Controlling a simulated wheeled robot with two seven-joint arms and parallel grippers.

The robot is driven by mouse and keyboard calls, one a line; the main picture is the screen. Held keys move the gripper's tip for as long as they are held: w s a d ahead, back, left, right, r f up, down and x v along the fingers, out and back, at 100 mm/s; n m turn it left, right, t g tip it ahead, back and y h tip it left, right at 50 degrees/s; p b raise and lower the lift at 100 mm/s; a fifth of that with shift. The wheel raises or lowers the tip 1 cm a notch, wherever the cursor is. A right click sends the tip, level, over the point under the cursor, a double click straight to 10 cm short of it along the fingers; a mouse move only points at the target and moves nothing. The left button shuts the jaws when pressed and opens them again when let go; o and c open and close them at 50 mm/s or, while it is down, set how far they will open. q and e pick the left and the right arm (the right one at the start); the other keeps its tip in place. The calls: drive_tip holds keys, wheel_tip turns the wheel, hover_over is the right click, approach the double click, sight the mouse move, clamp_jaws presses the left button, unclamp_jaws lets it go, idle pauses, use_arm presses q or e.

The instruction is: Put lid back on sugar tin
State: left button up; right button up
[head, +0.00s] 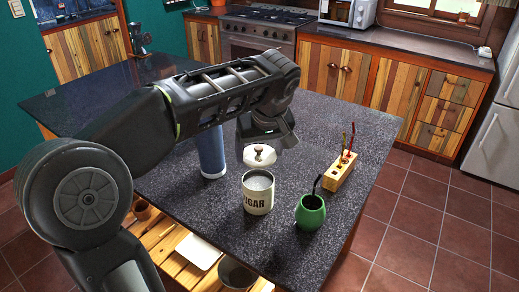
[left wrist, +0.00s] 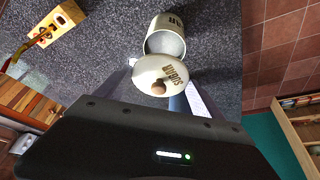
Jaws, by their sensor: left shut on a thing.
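The sugar tin (head: 258,194) is cream-coloured with dark lettering and stands upright and open on the dark counter, pale sugar showing inside. In the left wrist view the tin (left wrist: 164,42) shows just beyond the lid. The lid (head: 262,160) is cream with a brown knob; in the left wrist view the lid (left wrist: 152,69) shows its knob and dark lettering. My left gripper (head: 268,140) is shut on the lid, with its fingers largely hidden. The lid appears behind the tin's mouth and apart from it; its exact height is unclear. My right gripper is not in view.
A blue cylinder (head: 211,153) stands left of the tin, close to my left arm. A green cup (head: 310,214) with a dark straw stands to the right. A wooden holder (head: 338,178) with thin upright items stands farther right. The counter's back right is clear.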

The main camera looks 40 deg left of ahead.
sight(261, 160)
use_arm(q)
drive_tip(key=shift+s+a, duration=0.1)
drive_tip(key=shift+s, duration=0.05)
drive_tip(key=shift+f+b, duration=1.7)
drive_tip(key=shift+f, duration=0.65)
drive_tip(key=shift+f+b, duration=0.8)
drive_tip(key=shift+f, duration=0.05)
drive_tip(key=shift+f+b, duration=0.15)
drive_tip(key=shift+b, duration=0.35)
idle(0.5)
drive_tip(key=o, duration=1.3)
drive_tip(key=shift+o, duration=0.2)
drive_tip(key=shift+r+p, duration=2.6)
drive_tip(key=shift+r, duration=0.95)
drive_tip(key=shift+c, duration=0.4)
